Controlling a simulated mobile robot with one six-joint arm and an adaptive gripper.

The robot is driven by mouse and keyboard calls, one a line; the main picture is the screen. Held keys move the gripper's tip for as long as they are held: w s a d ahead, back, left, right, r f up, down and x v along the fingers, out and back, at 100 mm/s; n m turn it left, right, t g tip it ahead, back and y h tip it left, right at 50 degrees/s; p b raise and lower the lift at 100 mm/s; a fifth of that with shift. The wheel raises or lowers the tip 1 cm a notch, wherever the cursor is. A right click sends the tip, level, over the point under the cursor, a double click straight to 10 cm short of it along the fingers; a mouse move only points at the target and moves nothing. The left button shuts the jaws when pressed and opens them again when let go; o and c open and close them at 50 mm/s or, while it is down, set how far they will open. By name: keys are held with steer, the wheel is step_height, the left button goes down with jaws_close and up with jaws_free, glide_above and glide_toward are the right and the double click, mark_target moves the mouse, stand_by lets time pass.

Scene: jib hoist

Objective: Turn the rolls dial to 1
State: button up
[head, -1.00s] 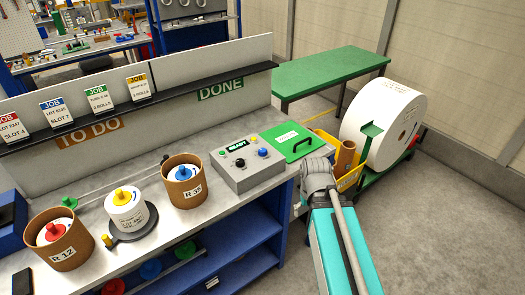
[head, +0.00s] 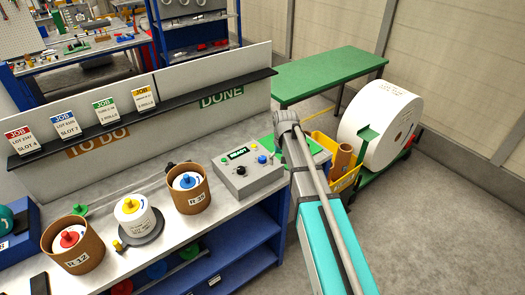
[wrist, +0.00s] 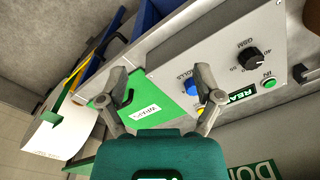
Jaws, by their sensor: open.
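The grey control box (head: 246,178) stands on the bench with a lit green display, a black dial and a blue dial (head: 262,159). In the wrist view the blue dial (wrist: 222,97) sits beside the "ROLLS" lettering, partly hidden by my right finger. The black GSM dial (wrist: 251,58) is farther right. I cannot read where the blue dial points. My gripper (wrist: 163,84) is open and empty, above the green plate and the box's near edge. The blue dial is not between its fingers. In the head view my arm largely hides the gripper.
A green plate (wrist: 155,100) with a black handle lies beside the box. A yellow bin (head: 322,146) and a large white roll (head: 378,127) stand to the right. Brown tubs (head: 187,194) stand left of the box. A dark shelf (head: 150,113) runs behind it.

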step_height(320, 180, up, 5)
steer(key=p, duration=0.4)
glide_above(262, 158)
steer(key=shift+d+r, duration=0.1)
steer(key=shift+d, duration=0.35)
steer(key=shift+f, duration=0.2)
steer(key=f+b, duration=1.3)
steer(key=shift+a+f+b, duration=0.15)
steer(key=shift+a+b, duration=0.2)
steer(key=c, duration=1.2)
steer(key=shift+o, duration=0.2)
